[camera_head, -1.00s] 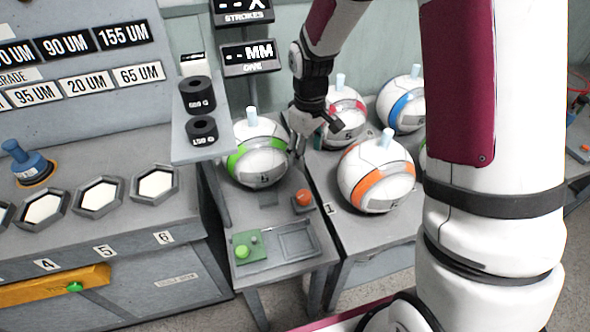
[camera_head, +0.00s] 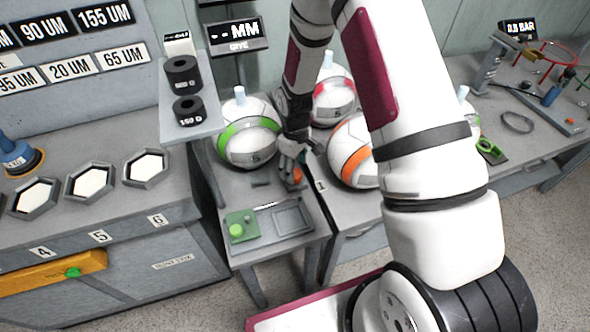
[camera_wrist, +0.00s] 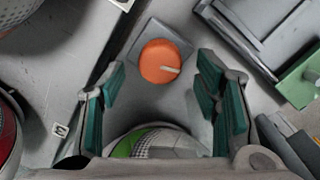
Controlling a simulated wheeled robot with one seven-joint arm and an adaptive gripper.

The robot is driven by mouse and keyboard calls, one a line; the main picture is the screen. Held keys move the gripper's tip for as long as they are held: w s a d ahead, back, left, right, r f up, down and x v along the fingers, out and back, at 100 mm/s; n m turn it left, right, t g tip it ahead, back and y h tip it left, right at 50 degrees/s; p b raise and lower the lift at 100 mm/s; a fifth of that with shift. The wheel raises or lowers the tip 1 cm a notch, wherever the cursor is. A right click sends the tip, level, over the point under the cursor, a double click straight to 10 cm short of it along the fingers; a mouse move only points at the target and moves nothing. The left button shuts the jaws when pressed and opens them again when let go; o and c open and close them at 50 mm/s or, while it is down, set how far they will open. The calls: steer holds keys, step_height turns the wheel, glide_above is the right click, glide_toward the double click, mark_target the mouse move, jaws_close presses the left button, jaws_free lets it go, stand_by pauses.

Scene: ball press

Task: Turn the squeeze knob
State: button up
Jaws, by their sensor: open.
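An orange-red knob (camera_head: 295,175) sits on the small grey press table (camera_head: 259,182) in the head view, partly hidden by my gripper. In the wrist view the round orange knob (camera_wrist: 160,62), with a pale line on top, sits on a grey square plate. My gripper (camera_wrist: 160,82) is open and empty, with teal pads on either side below the knob in the picture, not touching it. In the head view my gripper (camera_head: 291,156) hangs close above the knob. A white ball with a green band (camera_head: 249,133) stands behind it, and its edge shows in the wrist view (camera_wrist: 150,142).
A green plate with a button (camera_head: 238,228) and a grey tray (camera_head: 291,219) lie at the table's front. Balls with orange (camera_head: 352,150) and red (camera_head: 333,97) bands stand to the right. A shelf with black weights (camera_head: 187,93) is at the left.

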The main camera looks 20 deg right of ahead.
steer(key=shift+f, duration=1)
steer(key=c, duration=1.1)
steer(key=shift+c, duration=0.2)
steer(key=shift+m, duration=0.4)
steer(key=m, duration=0.4)
steer(key=shift+m+b, duration=0.3)
steer(key=shift+b, duration=0.1)
steer(key=m, duration=0.5)
steer(key=shift+b, duration=0.3)
steer(key=shift+m, duration=0.3)
